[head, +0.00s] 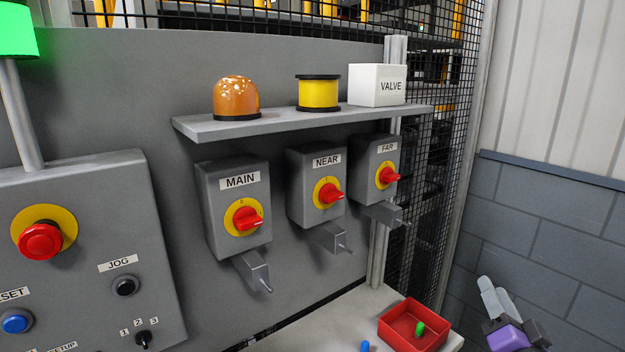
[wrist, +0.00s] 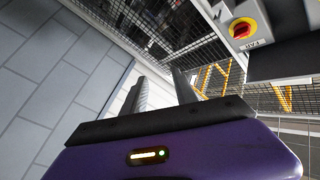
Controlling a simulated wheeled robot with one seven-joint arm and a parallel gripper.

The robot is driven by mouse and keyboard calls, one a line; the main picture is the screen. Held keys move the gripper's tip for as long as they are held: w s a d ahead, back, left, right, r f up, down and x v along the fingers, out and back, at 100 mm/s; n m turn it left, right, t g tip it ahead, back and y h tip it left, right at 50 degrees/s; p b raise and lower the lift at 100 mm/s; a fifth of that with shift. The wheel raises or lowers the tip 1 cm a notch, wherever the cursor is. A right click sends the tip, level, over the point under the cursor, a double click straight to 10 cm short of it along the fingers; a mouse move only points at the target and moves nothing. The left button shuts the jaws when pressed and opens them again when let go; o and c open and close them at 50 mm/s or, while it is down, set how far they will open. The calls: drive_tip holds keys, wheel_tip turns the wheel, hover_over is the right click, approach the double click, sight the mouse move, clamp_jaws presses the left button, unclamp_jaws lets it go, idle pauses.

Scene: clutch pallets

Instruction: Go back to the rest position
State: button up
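My gripper (head: 495,297) is at the lower right of the head view, in front of the grey block wall and to the right of the red tray. In the wrist view my gripper (wrist: 161,82) shows its two fingers apart with nothing between them, so it is open and empty. It touches nothing that I can see. Its purple body fills the bottom of the wrist view.
Switch boxes MAIN (head: 236,208), NEAR (head: 316,187) and FAR (head: 375,165) hang below a shelf (head: 300,122). The red tray (head: 398,338) holds a green peg (head: 419,329). A blue peg (head: 365,346) is beside it. A control panel (head: 85,250) is at left.

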drive_tip(key=s+a+f+n+g+y, duration=0.1)
drive_tip(key=s+a+f+n, duration=0.2)
drive_tip(key=s, duration=1.2)
drive_tip(key=s+a+f+n+g+y, duration=0.1)
drive_tip(key=s+a+f, duration=0.4)
drive_tip(key=s, duration=1)
drive_tip(key=s+a+f+n+g+y+b, duration=0.1)
drive_tip(key=s+a+f+n, duration=0.3)
drive_tip(key=s, duration=1.1)
drive_tip(key=a+g, duration=0.1)
drive_tip(key=a, duration=0.2)
drive_tip(key=shift+s+n, duration=0.35)
drive_tip(key=shift+n, duration=0.05)
